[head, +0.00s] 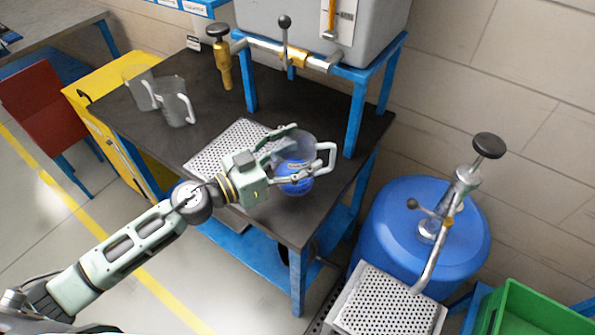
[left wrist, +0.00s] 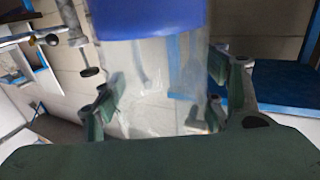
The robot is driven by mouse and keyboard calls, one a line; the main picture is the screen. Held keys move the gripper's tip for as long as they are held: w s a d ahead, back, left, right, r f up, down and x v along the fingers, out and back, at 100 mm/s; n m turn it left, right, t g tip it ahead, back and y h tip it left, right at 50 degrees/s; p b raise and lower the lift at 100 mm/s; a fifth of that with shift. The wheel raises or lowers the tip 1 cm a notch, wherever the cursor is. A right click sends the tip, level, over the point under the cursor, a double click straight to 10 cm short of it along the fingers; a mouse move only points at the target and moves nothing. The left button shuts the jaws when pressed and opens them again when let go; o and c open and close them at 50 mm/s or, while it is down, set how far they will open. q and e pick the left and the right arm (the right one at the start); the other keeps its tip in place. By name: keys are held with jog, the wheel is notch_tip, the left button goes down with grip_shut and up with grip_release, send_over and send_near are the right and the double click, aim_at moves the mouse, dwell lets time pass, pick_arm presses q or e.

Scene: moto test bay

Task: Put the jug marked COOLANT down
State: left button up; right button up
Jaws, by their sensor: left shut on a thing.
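My left gripper (head: 292,157) is shut around a clear jug (head: 297,180) with a white handle on its right side and blue in its lower part. A small label shows on the jug, but I cannot read it. The jug looks upright, over the right part of the dark bench top (head: 335,140); I cannot tell whether its base touches the bench. In the left wrist view the jug's clear wall and blue part (left wrist: 155,18) fill the space between the fingers (left wrist: 160,105). My right gripper is in neither view.
Two empty-looking clear jugs (head: 176,103) with white handles stand at the bench's back left. A perforated drip plate (head: 222,150) lies left of the held jug. A grey tank (head: 290,18) with a tap stands behind. A blue drum (head: 385,235) and green crate (head: 530,315) are right.

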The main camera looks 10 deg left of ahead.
pick_arm(q)
jog(key=shift+w+a+f, duration=0.15)
jog(key=shift+w, duration=0.05)
notch_tip(320, 180, down, 3)
jog(key=shift+f+b, duration=0.2)
jog(key=shift+b, duration=0.75)
jog(key=shift+f, duration=0.15)
jog(key=shift+f, duration=0.1)
jog(key=shift+f, duration=0.15)
jog(key=o, duration=1.6)
jog(key=shift+c, duration=0.2)
